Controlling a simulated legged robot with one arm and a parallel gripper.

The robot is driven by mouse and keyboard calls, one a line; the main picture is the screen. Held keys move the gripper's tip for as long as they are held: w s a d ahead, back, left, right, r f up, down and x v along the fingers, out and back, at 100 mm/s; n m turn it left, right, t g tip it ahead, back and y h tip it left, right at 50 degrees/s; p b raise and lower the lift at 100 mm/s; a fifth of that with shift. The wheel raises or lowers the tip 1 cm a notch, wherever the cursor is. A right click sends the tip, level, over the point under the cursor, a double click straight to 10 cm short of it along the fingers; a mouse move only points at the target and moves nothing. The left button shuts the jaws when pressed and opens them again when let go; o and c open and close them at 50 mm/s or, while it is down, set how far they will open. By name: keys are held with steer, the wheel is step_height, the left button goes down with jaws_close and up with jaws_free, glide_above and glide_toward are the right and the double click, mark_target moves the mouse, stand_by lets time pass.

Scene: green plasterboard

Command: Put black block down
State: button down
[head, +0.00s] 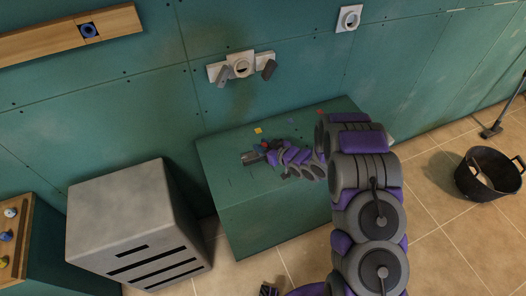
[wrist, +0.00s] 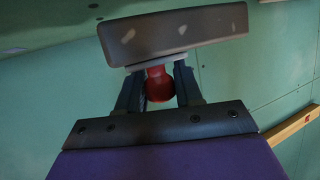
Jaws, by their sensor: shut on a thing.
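The black block (wrist: 172,36), dark grey with a few pale scuffs, fills the top of the wrist view. A red round knob (wrist: 159,86) sits under it. My gripper (wrist: 158,80) is shut, one finger on each side of the knob. In the head view my gripper (head: 263,150) and the block (head: 251,158) show over the top of the green box (head: 235,200). I cannot tell whether the block touches that top.
A yellow piece (head: 258,130) and a small red piece (head: 320,111) lie on the box top. A grey slotted cabinet (head: 125,220) stands to the left. A black bucket (head: 487,175) stands on the tiled floor at right. Sockets (head: 241,66) are on the wall behind.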

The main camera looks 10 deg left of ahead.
steer(key=shift+w+f+b, duration=0.15)
steer(key=shift+f+b, duration=0.35)
steer(key=shift+f, duration=1.3)
steer(key=c, duration=0.7)
jaws_free()
steer(key=shift+c, duration=0.2)
steer(key=p+v, duration=0.1)
steer(key=v, duration=1.1)
steer(key=shift+p, duration=0.35)
steer(key=shift+r, duration=0.15)
